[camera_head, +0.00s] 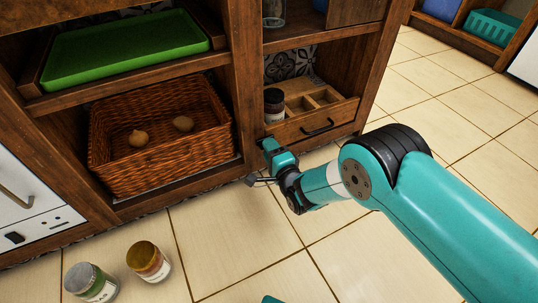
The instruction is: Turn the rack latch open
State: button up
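My gripper (266,146) is at the end of my teal arm, low in front of the wooden shelving (247,85). It is up against or very close to the upright post, at the left end of a small wooden drawer (316,124) with a dark handle (317,128). I cannot tell whether its fingers are open or shut, or whether they touch anything. I cannot make out a rack latch; it may be hidden behind my gripper. A small grey metal piece (259,181) shows just below my gripper, and I cannot tell what it belongs to.
Left of the post are a wicker basket (110,140) with two round brown items and a green tray (125,48) above. The floor at right is clear.

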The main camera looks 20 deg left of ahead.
jog(key=shift+w+a, duration=0.5)
jog(key=shift+a, duration=0.05)
grip_shut()
jog(key=shift+d, duration=0.15)
